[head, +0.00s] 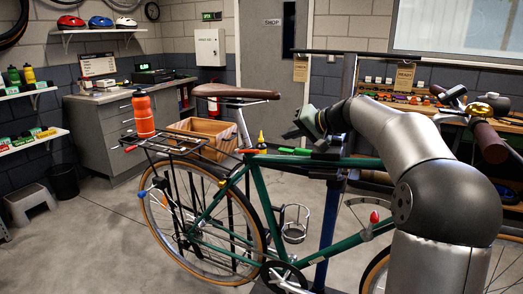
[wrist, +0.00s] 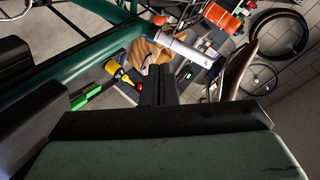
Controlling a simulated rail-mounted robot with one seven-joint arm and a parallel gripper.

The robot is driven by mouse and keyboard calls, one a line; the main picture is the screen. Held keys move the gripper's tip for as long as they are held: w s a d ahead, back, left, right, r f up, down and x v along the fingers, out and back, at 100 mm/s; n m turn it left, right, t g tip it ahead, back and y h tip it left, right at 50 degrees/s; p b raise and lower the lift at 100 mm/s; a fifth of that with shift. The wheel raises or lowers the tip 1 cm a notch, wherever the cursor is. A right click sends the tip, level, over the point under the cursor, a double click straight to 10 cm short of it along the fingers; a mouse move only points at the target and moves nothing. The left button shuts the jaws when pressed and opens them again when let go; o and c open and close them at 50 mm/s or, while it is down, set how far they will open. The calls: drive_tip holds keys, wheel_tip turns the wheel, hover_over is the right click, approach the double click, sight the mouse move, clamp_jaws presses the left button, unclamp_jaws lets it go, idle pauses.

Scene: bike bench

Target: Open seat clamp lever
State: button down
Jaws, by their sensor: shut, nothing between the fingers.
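The green bike frame (head: 300,162) is held in a stand, with a brown saddle (head: 235,91) on a silver seat post (head: 243,128). The seat clamp area (head: 247,152) is at the post's foot; the lever is too small to make out surely. My gripper (head: 297,131) is above the top tube, right of the seat post and apart from it. In the wrist view my gripper (wrist: 157,88) has its dark fingers together with nothing between them. The silver post (wrist: 190,50) lies beyond the fingertips, the green tube (wrist: 85,68) to their left.
A yellow bottle (head: 261,142) and a green-handled tool (head: 294,151) sit close by the top tube. An orange bottle (head: 143,114) stands on the rear rack. A wooden crate (head: 205,130) is behind the bike.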

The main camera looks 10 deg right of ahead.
drive_tip(key=shift+w+d+r+t, duration=0.2)
drive_tip(key=shift+w+d+r, duration=0.1)
drive_tip(key=shift+d, duration=0.15)
drive_tip(key=shift+w+d+r+t, duration=0.2)
drive_tip(key=shift+w+d+r, duration=0.1)
drive_tip(key=shift+d, duration=0.1)
drive_tip(key=shift+a+f, duration=0.1)
drive_tip(key=p+x, duration=0.1)
drive_tip(key=x, duration=0.9)
drive_tip(key=shift+w+a, duration=0.15)
drive_tip(key=shift+a, duration=0.05)
drive_tip(key=shift+s+a+f, duration=1.05)
drive_tip(key=shift+s+f, duration=0.05)
drive_tip(key=shift+s, duration=0.05)
drive_tip(key=shift+f+b, duration=0.1)
drive_tip(key=shift+b, duration=0.35)
